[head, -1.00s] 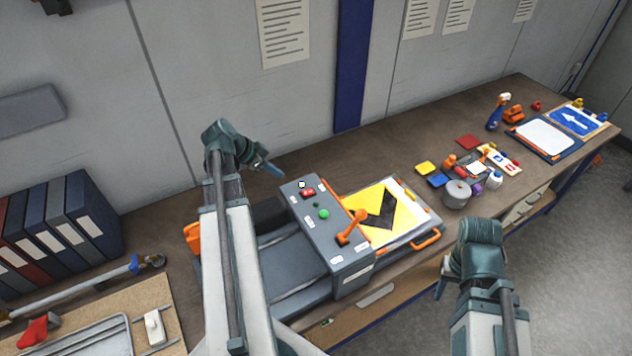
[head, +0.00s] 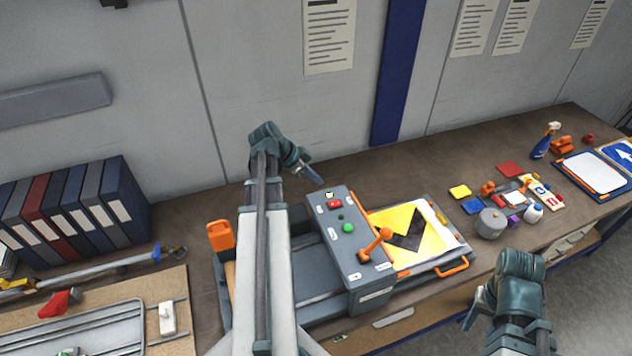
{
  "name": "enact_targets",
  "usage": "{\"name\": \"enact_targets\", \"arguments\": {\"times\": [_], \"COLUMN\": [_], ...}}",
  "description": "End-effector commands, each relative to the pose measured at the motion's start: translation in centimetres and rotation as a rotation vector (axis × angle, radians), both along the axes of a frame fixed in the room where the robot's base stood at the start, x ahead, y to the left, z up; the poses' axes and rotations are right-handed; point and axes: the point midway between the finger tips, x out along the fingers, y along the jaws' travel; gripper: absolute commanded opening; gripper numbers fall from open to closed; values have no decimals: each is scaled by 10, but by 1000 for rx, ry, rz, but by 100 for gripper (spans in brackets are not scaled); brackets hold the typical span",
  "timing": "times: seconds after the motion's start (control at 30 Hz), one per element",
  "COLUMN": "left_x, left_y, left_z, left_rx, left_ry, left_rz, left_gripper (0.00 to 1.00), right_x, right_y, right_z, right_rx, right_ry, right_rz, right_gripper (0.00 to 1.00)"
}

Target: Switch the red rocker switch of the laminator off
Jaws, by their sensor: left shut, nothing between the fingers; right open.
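The laminator (head: 366,272) is a grey machine on the bench in the middle of the head view. Its red rocker switch (head: 334,204) sits near the far end of the top panel, beside a small pale lamp (head: 329,195). A green button (head: 348,227) and an orange lever (head: 376,243) are nearer the front. My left gripper (head: 316,178) is shut and empty, just beyond and above the panel's far end, apart from the switch. Which way the rocker is tilted is too small to tell. My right gripper (head: 474,307) is open at the bench's front edge, right of the laminator.
A yellow and black sign (head: 408,228) lies at the laminator's right side. Several binders (head: 75,205) stand at the left. Coloured pads, a grey tin (head: 490,223) and a spray bottle (head: 544,140) are to the right. The wall is close behind the bench.

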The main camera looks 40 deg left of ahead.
Motion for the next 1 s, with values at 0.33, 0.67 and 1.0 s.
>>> {"name": "enact_targets", "arguments": {"times": [0.33,0.67,1.0], "left_x": [29,40,38], "left_y": [-15,-21,-20], "left_z": [-51,-95,-107], "left_rx": [1,0,0], "left_ry": [0,1,0], "left_rz": [-3,0,-1], "left_gripper": [0,0,0], "right_x": [1,1,1], "right_y": [0,0,0], "right_z": [-51,-95,-107], "right_rx": [-1,0,0], "right_ry": [0,-3,-3], "right_rz": [19,16,14], "right_gripper": [50,50,50]}}
